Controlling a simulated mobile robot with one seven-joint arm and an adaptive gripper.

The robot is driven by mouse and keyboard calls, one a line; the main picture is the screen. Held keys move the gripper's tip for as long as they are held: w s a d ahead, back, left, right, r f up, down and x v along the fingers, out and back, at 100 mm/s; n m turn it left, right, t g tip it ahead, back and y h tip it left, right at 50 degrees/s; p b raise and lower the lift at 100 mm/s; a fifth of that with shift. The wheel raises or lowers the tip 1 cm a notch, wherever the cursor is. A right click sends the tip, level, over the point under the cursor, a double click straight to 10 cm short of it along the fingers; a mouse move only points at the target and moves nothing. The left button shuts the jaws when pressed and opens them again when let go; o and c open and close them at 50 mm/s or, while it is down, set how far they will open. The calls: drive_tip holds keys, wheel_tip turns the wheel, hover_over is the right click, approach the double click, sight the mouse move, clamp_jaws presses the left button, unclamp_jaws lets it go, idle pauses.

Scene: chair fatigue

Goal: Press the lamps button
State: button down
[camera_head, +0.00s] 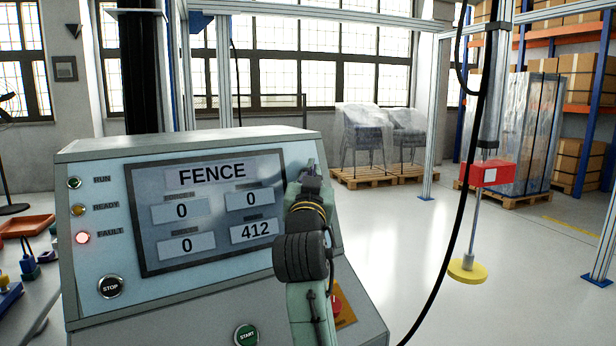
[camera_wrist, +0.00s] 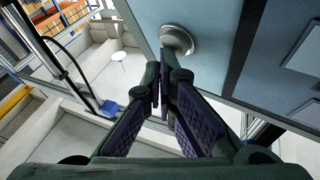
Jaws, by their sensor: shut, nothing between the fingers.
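The control console (camera_head: 90,165) stands at the left in the head view, its screen (camera_head: 212,210) reading FENCE. My gripper (camera_head: 309,172) is at the panel's upper right, beside the screen, with its fingers together and empty. In the wrist view my fingertips (camera_wrist: 161,80) point toward the panel, just below a round metal button (camera_wrist: 178,38); contact cannot be told. No label on that button is legible. My gripper and arm hide this part of the panel in the head view.
The START button (camera_head: 246,335) is low. My arm partly covers a red knob (camera_head: 338,303). A hanging rod with a yellow disc (camera_head: 467,270) is at right.

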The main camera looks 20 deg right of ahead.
drive_tip(key=shift+w, duration=0.25)
drive_tip(key=shift+s, duration=0.15)
idle(0.4)
drive_tip(key=shift+s+d+r, duration=0.1)
drive_tip(key=shift+s, duration=0.5)
drive_tip(key=s, duration=0.1)
drive_tip(key=s+p, duration=0.1)
drive_tip(key=s, duration=0.1)
drive_tip(key=s+d+r, duration=0.1)
drive_tip(key=shift+s+d+r, duration=0.1)
drive_tip(key=shift+s, duration=0.25)
idle(0.4)
